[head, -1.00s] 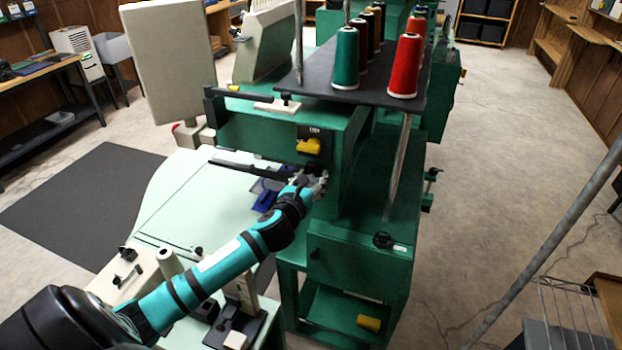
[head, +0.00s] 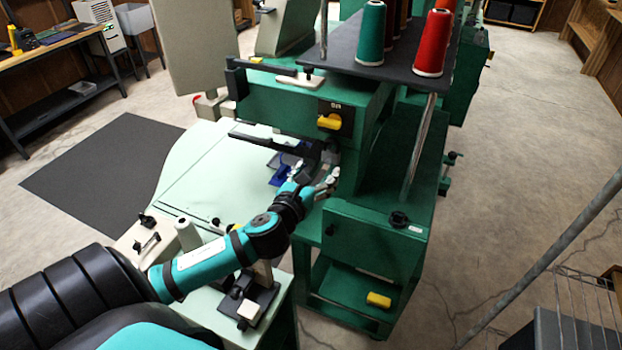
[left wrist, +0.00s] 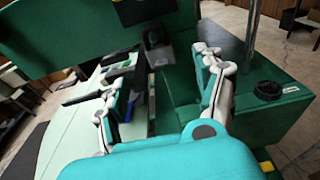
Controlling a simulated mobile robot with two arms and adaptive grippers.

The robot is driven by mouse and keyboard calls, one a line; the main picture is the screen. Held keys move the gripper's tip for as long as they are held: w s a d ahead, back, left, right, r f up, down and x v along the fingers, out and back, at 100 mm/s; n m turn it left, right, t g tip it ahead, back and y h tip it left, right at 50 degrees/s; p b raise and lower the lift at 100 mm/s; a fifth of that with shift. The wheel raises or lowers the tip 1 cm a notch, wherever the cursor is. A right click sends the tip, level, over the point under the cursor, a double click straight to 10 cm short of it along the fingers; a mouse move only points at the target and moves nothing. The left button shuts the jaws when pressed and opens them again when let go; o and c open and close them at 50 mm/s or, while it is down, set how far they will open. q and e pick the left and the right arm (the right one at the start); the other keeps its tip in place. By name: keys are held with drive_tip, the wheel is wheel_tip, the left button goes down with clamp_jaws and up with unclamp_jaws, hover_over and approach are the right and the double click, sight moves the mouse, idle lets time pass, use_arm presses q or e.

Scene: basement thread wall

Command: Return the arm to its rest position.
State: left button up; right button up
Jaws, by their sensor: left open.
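My left arm comes in from the lower left in the head view. Its gripper (head: 318,182) is at the front of the green machine (head: 376,235), just below the yellow switch (head: 330,121). In the left wrist view the two fingers (left wrist: 160,95) stand wide apart with nothing between them. The machine's dark head part (left wrist: 157,50) lies beyond the fingertips. Whether the gripper touches the machine is hard to tell. My right gripper is not in view.
A pale green table (head: 205,165) lies left of the gripper. Red and teal thread cones (head: 433,45) stand on the dark shelf above. A metal pole (head: 545,262) slants at the right. Concrete floor (head: 520,150) is free on the right.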

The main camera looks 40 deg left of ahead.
use_arm(q)
drive_tip(key=s+d+f+n+g+h, duration=0.1)
drive_tip(key=s+d+f+n+g, duration=0.35)
drive_tip(key=s+n, duration=0.45)
drive_tip(key=s+d+f+n+g+h, duration=0.2)
drive_tip(key=s+d+f+n+g, duration=0.25)
drive_tip(key=s+n, duration=0.5)
drive_tip(key=s+d+f+n+g+h, duration=0.1)
drive_tip(key=s+d+f+n+g, duration=0.2)
drive_tip(key=s+d+f+n, duration=0.65)
drive_tip(key=w+a+f+n+g+b, duration=0.1)
drive_tip(key=a+f+n+b, duration=0.1)
drive_tip(key=f, duration=1.1)
drive_tip(key=a+f+n+b, duration=0.1)
drive_tip(key=f+b, duration=0.1)
drive_tip(key=f, duration=1)
drive_tip(key=s+a+f+g+b, duration=0.1)
drive_tip(key=s+f+b, duration=0.1)
drive_tip(key=s+f, duration=0.6)
drive_tip(key=s+a+f+b, duration=0.1)
drive_tip(key=s+a+f, duration=0.1)
drive_tip(key=s+f, duration=0.7)
wheel_tip(320, 180, down, 5)
drive_tip(key=shift+a+r+g+b, duration=0.15)
drive_tip(key=shift+a+g+b, duration=0.1)
drive_tip(key=shift+g+b, duration=0.15)
